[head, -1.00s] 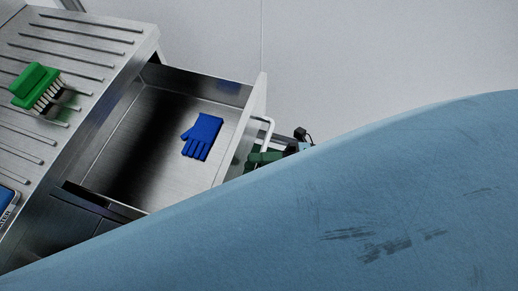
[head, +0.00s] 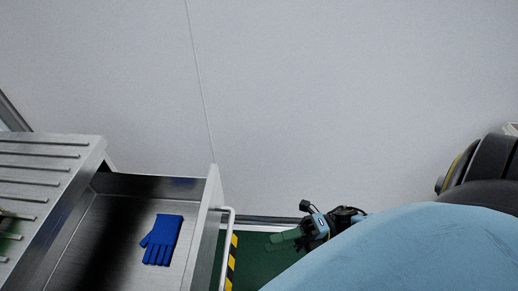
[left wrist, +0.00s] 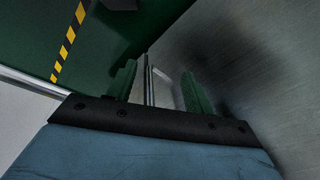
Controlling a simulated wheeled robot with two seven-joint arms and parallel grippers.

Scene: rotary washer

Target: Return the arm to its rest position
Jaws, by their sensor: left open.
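My right gripper (head: 286,238) shows in the head view, right of the open drawer, with green fingers. It is apart from the drawer handle, and how far its fingers are spread cannot be made out. My blue arm covers the lower right.
The metal drawer (head: 212,190) stands open at the lower left, with a blue glove (head: 162,240) inside. Its white handle (head: 227,250) faces right. The ribbed metal worktop (head: 50,165) is left of it. Yellow-black tape (head: 232,262) marks the green floor (head: 262,262). A bare wall fills the back.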

